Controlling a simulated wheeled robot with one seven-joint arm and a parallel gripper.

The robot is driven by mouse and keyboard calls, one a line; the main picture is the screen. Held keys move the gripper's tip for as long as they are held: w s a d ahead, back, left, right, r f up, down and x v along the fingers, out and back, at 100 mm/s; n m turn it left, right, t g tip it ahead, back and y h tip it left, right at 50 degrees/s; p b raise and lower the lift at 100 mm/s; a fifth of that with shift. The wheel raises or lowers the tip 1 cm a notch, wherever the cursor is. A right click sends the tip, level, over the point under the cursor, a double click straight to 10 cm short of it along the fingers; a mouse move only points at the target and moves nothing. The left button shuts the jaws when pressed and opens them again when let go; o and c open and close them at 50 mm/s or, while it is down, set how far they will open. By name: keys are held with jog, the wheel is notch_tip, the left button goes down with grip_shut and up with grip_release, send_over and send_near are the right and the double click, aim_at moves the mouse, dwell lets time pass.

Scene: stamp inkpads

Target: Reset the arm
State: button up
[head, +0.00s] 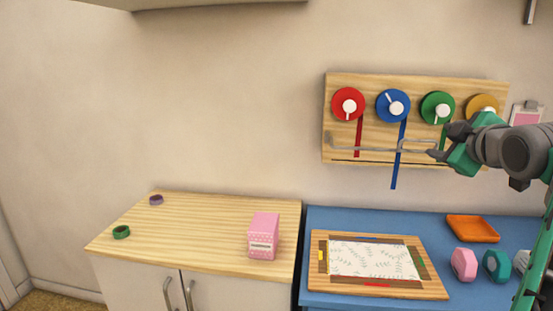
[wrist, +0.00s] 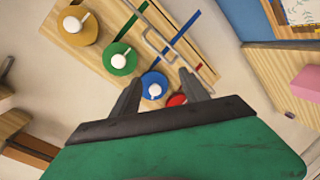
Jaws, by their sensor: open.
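My gripper (head: 445,143) is in the air at the right of the head view, in front of a wooden wall board (head: 340,143). In the wrist view my gripper (wrist: 160,95) has its two dark fingers spread apart with nothing between them. The board carries a red spool (head: 337,101), a blue spool (head: 384,101), a green spool (head: 430,103) and a yellow spool (head: 473,103), each with a white knob. Colored strips hang from the red, blue and green ones. My arm hides part of the board's right side.
A wooden cabinet top (head: 195,225) holds a pink box (head: 264,235), a green ring (head: 121,232) and a purple ring (head: 156,199). The blue table (head: 340,218) holds a framed board (head: 320,275), an orange tray (head: 472,229), and pink (head: 463,264) and teal (head: 496,265) objects. The cabinet's middle is clear.

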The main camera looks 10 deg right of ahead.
jog(key=a+f+m+g+y+p, duration=0.2)
jog(key=a+f+m+g+p, duration=0.15)
jog(key=a+p, duration=0.55)
jog(key=a+f+m+g+y+p, duration=0.1)
jog(key=a+f+m+g+p, duration=0.25)
jog(key=a, duration=0.85)
jog(key=s+a+f+g+p, duration=0.2)
jog(key=s+a+f+p, duration=0.1)
jog(key=s+f, duration=0.3)
jog(key=s+a+f+m+g+p, duration=0.1)
jog(key=s+a+f+p, duration=0.3)
jog(key=s, duration=0.5)
notch_tip(320, 180, down, 2)
jog(key=shift+s+a+g+y, duration=0.25)
jog(key=shift+a+g, duration=0.55)
jog(key=shift+a, duration=0.4)
jog(key=shift+w, duration=0.1)
jog(key=shift+c, duration=0.3)
